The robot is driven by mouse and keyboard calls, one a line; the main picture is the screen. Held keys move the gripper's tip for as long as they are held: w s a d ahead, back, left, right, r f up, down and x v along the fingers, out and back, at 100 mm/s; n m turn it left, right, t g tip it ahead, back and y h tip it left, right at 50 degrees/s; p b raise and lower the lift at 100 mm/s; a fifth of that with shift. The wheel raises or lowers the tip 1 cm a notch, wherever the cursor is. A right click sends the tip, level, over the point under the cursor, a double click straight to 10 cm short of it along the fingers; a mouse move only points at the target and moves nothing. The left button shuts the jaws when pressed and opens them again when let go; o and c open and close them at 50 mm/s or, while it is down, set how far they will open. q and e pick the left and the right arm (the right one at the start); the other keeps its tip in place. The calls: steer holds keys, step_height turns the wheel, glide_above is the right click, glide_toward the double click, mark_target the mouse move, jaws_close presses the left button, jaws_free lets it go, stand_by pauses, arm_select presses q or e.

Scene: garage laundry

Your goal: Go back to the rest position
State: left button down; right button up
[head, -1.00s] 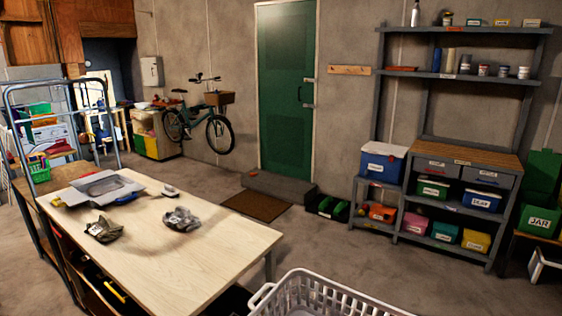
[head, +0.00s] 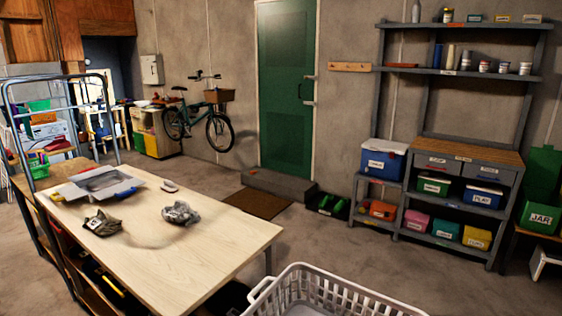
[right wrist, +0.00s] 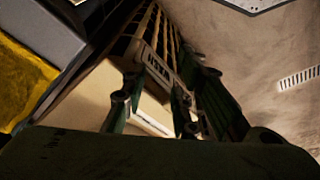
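My right gripper (right wrist: 165,100) shows in the right wrist view, with its dark green fingers apart. Nothing is visibly held between them. Beyond the fingers is a pale surface with a dark slatted thing (right wrist: 158,45) bearing a white label whose text is hard to read. Neither gripper shows in the head view, and my left gripper is out of sight.
A wooden table (head: 215,245) stands at left, with a grey tray (head: 95,184) and two crumpled cloths (head: 180,213) (head: 101,223) on it. A white laundry basket (head: 330,290) is at the bottom. A shelf (head: 465,155) stands at right.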

steer(key=s+d+f+g+b, duration=0.15)
steer(key=s+f, duration=0.25)
steer(key=f, duration=0.7)
steer(key=s+f+t+b, duration=0.15)
steer(key=s+f, duration=0.25)
steer(key=f, duration=0.7)
steer(key=s+d+f+g+b, duration=0.1)
steer(key=s+f+b, duration=0.2)
steer(key=s+f, duration=0.8)
steer(key=shift+d+f+g, duration=0.25)
steer(key=shift+d+g, duration=0.1)
steer(key=shift+g, duration=0.05)
steer(key=shift+s, duration=0.1)
